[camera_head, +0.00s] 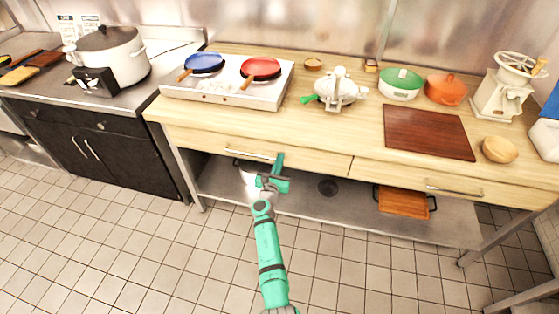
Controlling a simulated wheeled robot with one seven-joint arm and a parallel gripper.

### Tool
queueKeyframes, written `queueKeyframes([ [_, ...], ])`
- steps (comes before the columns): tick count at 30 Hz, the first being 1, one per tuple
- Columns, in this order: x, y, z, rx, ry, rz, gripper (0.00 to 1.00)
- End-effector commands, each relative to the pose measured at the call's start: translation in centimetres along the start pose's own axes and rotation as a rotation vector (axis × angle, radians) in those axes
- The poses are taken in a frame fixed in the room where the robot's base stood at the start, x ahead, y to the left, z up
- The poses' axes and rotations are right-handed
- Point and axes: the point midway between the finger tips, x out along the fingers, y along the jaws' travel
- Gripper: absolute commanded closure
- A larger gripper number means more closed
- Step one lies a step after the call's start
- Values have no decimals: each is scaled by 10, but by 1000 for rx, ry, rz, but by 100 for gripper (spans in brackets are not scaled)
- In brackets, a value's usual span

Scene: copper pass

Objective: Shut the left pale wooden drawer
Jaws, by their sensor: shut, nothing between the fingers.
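The left pale wooden drawer (215,142) is in the front of the wooden counter, left of centre in the head view. Its front looks about level with the counter edge; I cannot tell whether a small gap remains. Its metal bar handle (250,154) runs along the front. My green gripper (280,158) is shut and empty at the right end of this handle, in front of the drawer. I cannot tell whether it touches the drawer. My gripper hides a small part of the drawer front.
The right drawer (400,179) looks flush. Above are a white stove (230,91) with blue and red pans, and a dark red board (427,133). A metal shelf (330,210) lies below, holding an orange-brown tray (403,203). The tiled floor in front is clear.

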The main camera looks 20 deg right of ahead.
Motion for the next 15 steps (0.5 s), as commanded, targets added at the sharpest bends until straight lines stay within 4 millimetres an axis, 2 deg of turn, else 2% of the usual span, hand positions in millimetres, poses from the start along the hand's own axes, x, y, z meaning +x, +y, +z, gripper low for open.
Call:
queueKeyframes([
  [2,6,-3,5,2,-2,-1,100],
  [8,0,-4,5,4,-2,-3,100],
  [15,-34,3,3,3,-3,-1,100],
])
